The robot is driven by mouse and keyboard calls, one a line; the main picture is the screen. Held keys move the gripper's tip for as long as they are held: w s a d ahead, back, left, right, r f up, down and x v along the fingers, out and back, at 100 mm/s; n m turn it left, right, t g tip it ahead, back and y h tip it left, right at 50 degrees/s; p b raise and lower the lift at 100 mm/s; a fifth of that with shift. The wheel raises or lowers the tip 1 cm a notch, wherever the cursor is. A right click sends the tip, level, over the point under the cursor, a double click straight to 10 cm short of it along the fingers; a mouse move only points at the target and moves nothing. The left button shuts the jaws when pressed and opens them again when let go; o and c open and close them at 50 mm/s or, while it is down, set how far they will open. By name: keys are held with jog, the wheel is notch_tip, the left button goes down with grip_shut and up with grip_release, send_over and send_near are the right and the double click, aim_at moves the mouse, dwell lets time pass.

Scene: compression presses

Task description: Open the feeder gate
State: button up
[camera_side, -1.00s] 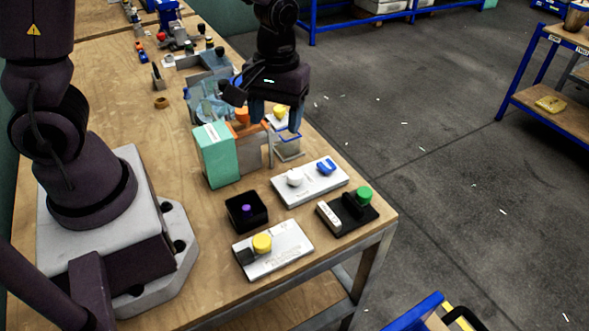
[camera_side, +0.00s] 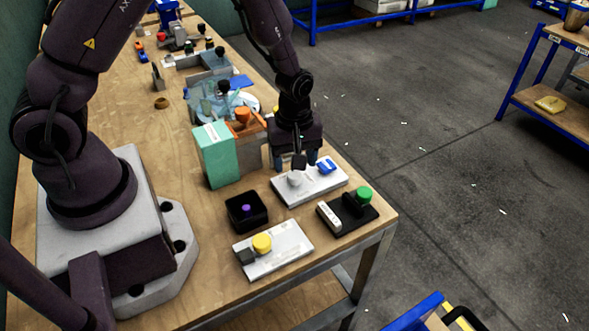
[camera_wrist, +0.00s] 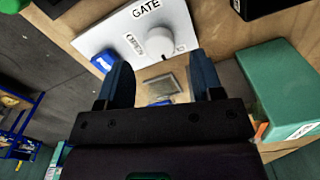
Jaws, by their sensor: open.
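The gate panel (camera_side: 322,190) is a white plate lying near the table's right edge, with a white round knob (camera_side: 295,178) and a blue part (camera_side: 327,166). In the wrist view, the panel (camera_wrist: 182,17) carries a "GATE" label, with the knob (camera_wrist: 159,42) and the blue part (camera_wrist: 103,62) below it. My gripper (camera_side: 297,161) is open and empty, above the panel's far edge. In the wrist view, the knob shows ahead of the gap between the fingers (camera_wrist: 162,75), apart from them.
A green box (camera_side: 216,155) stands to the left, close to the arm. A black box with a purple button (camera_side: 246,209), a plate with a yellow knob (camera_side: 262,243) and a black unit with a green knob (camera_side: 363,195) lie nearby. Open floor lies right of the table.

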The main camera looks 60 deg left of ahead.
aim_at(295, 173)
jog(key=shift+f, duration=1.8)
jog(key=c, duration=0.9)
